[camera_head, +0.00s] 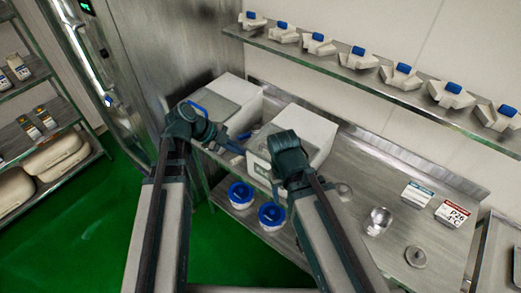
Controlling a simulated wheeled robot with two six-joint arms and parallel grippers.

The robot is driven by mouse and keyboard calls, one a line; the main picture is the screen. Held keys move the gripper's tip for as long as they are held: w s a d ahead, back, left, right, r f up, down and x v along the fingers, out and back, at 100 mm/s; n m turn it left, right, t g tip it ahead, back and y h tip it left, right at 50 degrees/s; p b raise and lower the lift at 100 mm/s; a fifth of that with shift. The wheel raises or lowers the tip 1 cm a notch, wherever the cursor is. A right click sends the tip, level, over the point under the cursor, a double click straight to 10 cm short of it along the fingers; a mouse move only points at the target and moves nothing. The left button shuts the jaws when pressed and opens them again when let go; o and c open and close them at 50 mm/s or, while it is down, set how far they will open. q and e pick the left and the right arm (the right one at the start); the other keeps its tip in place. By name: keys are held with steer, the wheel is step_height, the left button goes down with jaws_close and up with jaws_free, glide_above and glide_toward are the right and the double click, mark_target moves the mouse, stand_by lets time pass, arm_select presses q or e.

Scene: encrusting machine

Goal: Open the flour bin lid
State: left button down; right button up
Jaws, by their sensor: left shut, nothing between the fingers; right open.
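Two pale bins stand side by side on the steel counter: a left bin (238,89) and a right bin (312,132). The right bin's front carries a label with green print, too small to read. I cannot tell which one is the flour bin. My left gripper (226,137) is shut and empty, in front of the gap between the bins. My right gripper (283,140) is open in front of the right bin and covers part of it; its fingertips are mostly hidden behind the wrist.
Several blue-topped white pieces sit on the wall shelf (345,71). Blue-lidded tubs (272,215) stand on the lower shelf. A rack (80,153) stands left; green floor is free.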

arm_select(q)
steer(key=w+d+f+b, duration=0.4)
steer(key=d+f+b, duration=0.2)
steer(key=d, duration=0.2)
steer(key=shift+w+d+f+b, duration=0.3)
steer(key=shift+w+f, duration=0.1)
steer(key=w+d, duration=0.2)
steer(key=w, duration=0.1)
steer(key=w+d, duration=0.3)
steer(key=w, duration=0.1)
steer(key=w+d, duration=0.3)
steer(key=w, duration=0.1)
steer(key=shift+s+a, duration=0.1)
steer(key=shift+s, duration=0.1)
